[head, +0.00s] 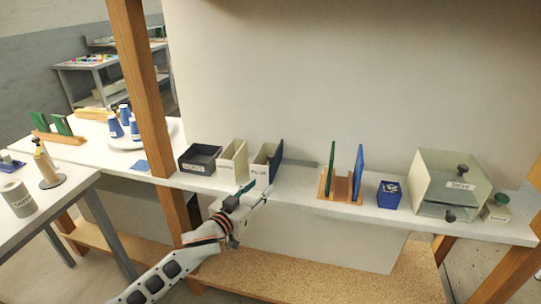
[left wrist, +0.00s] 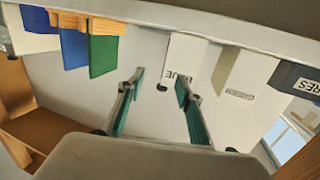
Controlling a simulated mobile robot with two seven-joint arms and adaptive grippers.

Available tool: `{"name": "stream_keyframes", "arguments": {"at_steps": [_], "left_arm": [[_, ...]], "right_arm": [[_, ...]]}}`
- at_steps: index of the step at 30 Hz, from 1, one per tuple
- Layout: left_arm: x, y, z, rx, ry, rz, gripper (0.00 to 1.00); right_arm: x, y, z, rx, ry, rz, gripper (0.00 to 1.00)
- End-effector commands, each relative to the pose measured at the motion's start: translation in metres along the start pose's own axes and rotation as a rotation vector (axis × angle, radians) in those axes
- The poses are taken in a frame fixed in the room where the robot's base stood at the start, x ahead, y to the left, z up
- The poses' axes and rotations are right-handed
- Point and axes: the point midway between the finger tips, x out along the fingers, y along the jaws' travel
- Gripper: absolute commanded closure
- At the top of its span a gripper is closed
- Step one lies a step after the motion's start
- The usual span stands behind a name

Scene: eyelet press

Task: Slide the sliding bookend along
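A wooden rack (head: 340,186) on the white shelf carries an upright green panel (head: 330,168) and a slightly leaning blue panel (head: 357,172), with a gap between them. I cannot tell which panel is the sliding bookend. In the left wrist view the green panel (left wrist: 103,56) and blue panel (left wrist: 73,48) hang upside down at the upper left. My left gripper (head: 257,190) is open and empty in front of the shelf edge, left of the rack and apart from it. Its spread fingers (left wrist: 160,82) show in the left wrist view. My right gripper is not in view.
A wooden post (head: 140,85) rises at left.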

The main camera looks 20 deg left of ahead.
Motion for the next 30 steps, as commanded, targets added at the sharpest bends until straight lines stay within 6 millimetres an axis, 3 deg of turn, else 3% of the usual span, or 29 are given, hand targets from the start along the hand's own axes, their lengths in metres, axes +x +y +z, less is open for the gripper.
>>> {"name": "stream_keyframes", "arguments": {"at_steps": [1,3,6,11,22,30], "left_arm": [[0.009,-0.007,-0.02,0.003,0.023,-0.002,0.65],[0.018,-0.012,-0.037,-0.003,0.045,-0.003,0.65],[0.024,-0.016,-0.05,-0.008,0.061,-0.004,0.65],[0.036,-0.018,-0.055,-0.012,0.066,-0.006,0.65],[0.089,-0.018,-0.057,-0.011,0.066,-0.005,0.65],[0.103,-0.018,-0.057,-0.011,0.064,-0.005,0.65]], "right_arm": [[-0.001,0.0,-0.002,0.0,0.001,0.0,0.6],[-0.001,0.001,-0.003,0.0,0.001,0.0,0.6],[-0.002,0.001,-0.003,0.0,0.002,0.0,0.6],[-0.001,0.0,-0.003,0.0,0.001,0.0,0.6],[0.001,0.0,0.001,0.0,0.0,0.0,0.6],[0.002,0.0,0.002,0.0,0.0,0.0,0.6]]}}
